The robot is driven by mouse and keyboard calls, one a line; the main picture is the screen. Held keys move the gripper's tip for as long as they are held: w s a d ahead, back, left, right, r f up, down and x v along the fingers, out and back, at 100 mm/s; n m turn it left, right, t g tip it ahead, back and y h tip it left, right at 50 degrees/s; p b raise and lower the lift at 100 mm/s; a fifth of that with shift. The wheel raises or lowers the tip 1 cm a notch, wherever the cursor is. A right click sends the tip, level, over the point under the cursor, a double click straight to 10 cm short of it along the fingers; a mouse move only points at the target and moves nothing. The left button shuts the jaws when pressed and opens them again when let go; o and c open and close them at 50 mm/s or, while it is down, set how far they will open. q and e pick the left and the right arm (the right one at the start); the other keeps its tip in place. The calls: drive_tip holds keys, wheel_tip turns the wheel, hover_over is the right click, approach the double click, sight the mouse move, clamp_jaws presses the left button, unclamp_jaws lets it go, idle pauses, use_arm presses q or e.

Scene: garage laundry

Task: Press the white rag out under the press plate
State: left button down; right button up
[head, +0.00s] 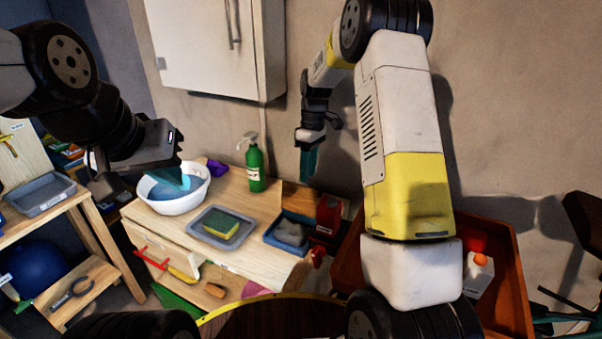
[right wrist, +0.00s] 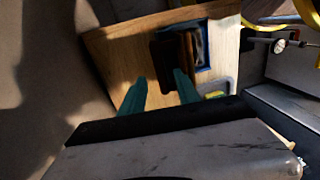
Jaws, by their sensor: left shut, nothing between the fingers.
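A crumpled grey-white cloth, which looks like the rag (head: 291,233), lies in a blue tray (head: 271,238) at the right end of the wooden bench. A red upright part (head: 328,214), perhaps of the press, stands at the tray's right side. In the right wrist view a dark brown block (right wrist: 168,63) stands beside the blue tray (right wrist: 203,60); I cannot tell whether it is the press plate. My right gripper (head: 308,165) points down above the bench's back edge; its teal fingers (right wrist: 160,90) are apart and empty. My left gripper (head: 172,180) is shut and empty over the white basin.
The white basin (head: 185,203) holds blue liquid. An orange crate (head: 508,275) is at the right. A white cabinet (head: 215,45) hangs above the bench.

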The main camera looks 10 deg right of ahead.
sight(303, 195)
drive_tip(key=shift+s+a+f, duration=0.15)
drive_tip(key=shift+f, duration=0.95)
drive_tip(key=shift+s+a+f, duration=0.1)
drive_tip(key=shift+s+f, duration=0.05)
drive_tip(key=shift+f, duration=0.9)
clamp_jaws()
drive_tip(key=shift+r, duration=0.1)
